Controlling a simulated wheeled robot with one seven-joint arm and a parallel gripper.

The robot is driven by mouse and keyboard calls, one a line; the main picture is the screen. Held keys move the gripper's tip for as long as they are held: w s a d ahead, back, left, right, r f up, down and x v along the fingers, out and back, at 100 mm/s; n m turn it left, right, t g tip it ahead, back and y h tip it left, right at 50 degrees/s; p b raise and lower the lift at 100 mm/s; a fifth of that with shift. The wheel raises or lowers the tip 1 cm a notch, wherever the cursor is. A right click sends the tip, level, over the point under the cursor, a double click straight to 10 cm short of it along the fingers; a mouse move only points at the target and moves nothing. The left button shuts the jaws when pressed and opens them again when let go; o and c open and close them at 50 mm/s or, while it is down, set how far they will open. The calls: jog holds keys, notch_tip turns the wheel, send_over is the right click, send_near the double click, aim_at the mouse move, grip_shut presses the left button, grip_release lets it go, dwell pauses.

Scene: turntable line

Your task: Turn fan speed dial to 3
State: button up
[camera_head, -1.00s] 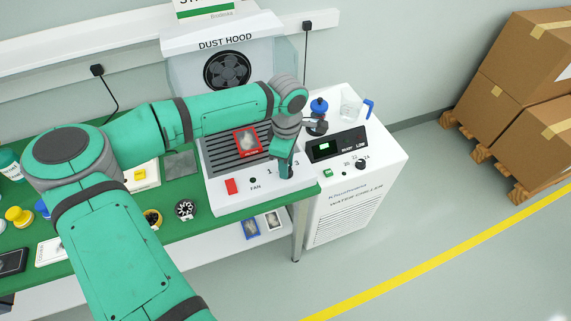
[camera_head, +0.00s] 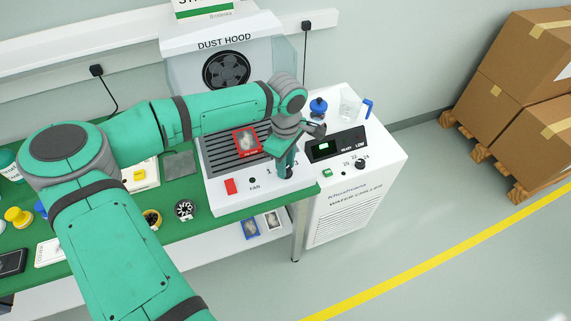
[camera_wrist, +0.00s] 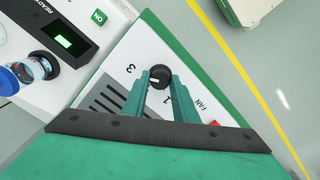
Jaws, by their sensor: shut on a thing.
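The black fan speed dial (camera_wrist: 159,77) sits on the white front panel of the dust hood base (camera_head: 228,200). In the wrist view the dial is between the two fingertips of my gripper (camera_wrist: 160,84), which is shut on it. A printed 3 (camera_wrist: 130,69) shows on the left of the dial and a printed 1 (camera_wrist: 173,92) by the right finger. A pale pointer mark shows on the dial, but its exact setting is hard to read. In the head view my gripper (camera_head: 286,171) points down at the panel and largely hides the dial.
A red switch (camera_head: 231,186) and a FAN label lie left of the dial. A red-framed packet (camera_head: 246,142) lies on the hood's grille. The water chiller (camera_head: 352,185) stands close on the right, with a blue-capped bottle (camera_head: 318,107) and a jug (camera_head: 349,104) on top.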

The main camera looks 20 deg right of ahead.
jog(key=o, duration=1)
jog(key=shift+d, duration=0.1)
jog(key=shift+o, duration=0.2)
notch_tip(320, 180, up, 11)
jog(key=shift+f, duration=0.1)
